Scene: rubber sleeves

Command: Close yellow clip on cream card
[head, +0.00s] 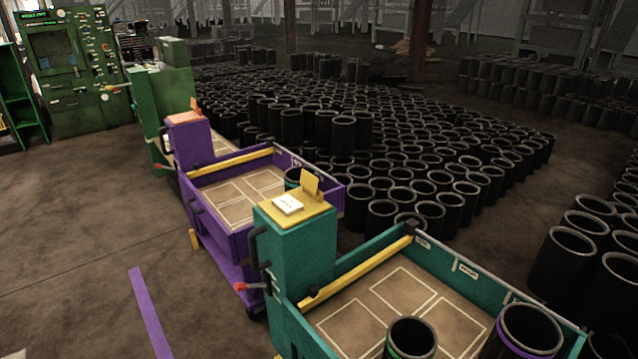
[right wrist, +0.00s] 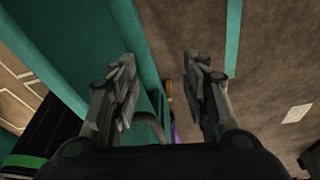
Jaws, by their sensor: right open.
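In the head view, the yellow clip (head: 311,184) stands upright at the back of a yellow plate (head: 318,212) on top of the teal cart's post. A cream card (head: 287,203) lies on that plate, in front of the raised clip and not covered by it. My right gripper (right wrist: 160,78) shows only in the right wrist view. Its two fingers are apart with nothing between them, over the teal cart's side and the floor. The clip and its card cannot be made out for sure in that view. My left gripper is in neither view.
The teal cart (head: 311,247) has a yellow bar (head: 355,273) and black sleeves (head: 412,338). A purple cart (head: 219,243) stands behind it. Many black sleeves crowd the floor at the back and right. The brown floor at left is open, with a purple stripe (head: 149,312).

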